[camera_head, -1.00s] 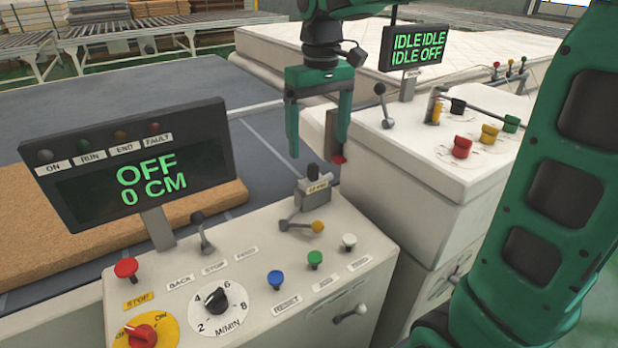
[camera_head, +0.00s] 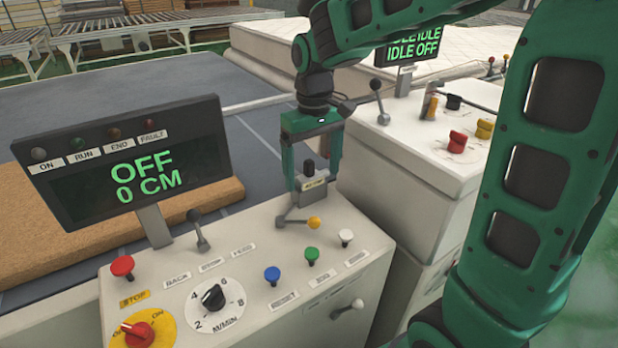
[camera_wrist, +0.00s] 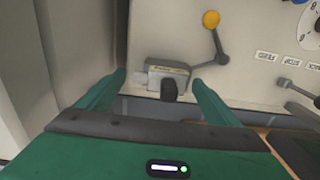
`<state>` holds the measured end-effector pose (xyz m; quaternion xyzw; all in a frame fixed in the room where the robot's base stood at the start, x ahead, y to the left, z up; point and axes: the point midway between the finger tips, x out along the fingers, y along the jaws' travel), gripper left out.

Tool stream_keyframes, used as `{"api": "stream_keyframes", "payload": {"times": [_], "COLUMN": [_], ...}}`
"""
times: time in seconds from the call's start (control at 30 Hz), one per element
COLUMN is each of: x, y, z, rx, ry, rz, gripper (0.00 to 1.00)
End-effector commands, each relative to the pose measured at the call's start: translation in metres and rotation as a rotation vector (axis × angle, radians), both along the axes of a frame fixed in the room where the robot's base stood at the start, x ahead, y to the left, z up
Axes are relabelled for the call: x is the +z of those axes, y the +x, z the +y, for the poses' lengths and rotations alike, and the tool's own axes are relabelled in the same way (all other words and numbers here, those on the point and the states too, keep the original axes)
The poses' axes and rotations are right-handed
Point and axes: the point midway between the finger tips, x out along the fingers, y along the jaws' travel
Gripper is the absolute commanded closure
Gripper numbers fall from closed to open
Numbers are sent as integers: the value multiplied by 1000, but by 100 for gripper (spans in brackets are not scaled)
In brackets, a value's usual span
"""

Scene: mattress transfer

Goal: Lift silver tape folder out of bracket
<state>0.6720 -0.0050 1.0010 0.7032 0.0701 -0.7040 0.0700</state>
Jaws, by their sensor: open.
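The silver tape folder (camera_head: 313,186) sits at the back edge of the white control console, with a dark knob on top and a small label on its front. In the wrist view the folder (camera_wrist: 167,76) lies between the two green fingers, its dark knob towards me. My gripper (camera_head: 312,180) is open, pointing down, with one finger on either side of the folder. In the wrist view a gap shows between the folder and each fingertip of my gripper (camera_wrist: 160,80). The bracket under the folder cannot be made out clearly.
A yellow-tipped lever (camera_head: 313,222) stands just in front of the folder. The display reading OFF 0 CM (camera_head: 135,165) is at the left. Blue, green and white buttons line the console (camera_head: 240,258). A second white cabinet (camera_head: 420,150) with levers stands close on the right.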

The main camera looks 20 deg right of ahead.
Motion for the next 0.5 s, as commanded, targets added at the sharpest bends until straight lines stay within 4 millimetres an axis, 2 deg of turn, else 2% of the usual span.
{"api": "stream_keyframes", "payload": {"times": [0.1,0.3,0.5], "x": [0,0,1], "y": [0,0,0], "z": [0,0,0], "rx": [0,-1,-1], "ry": [0,0,0], "rz": [0,0,0], "gripper": [16,64,67]}}
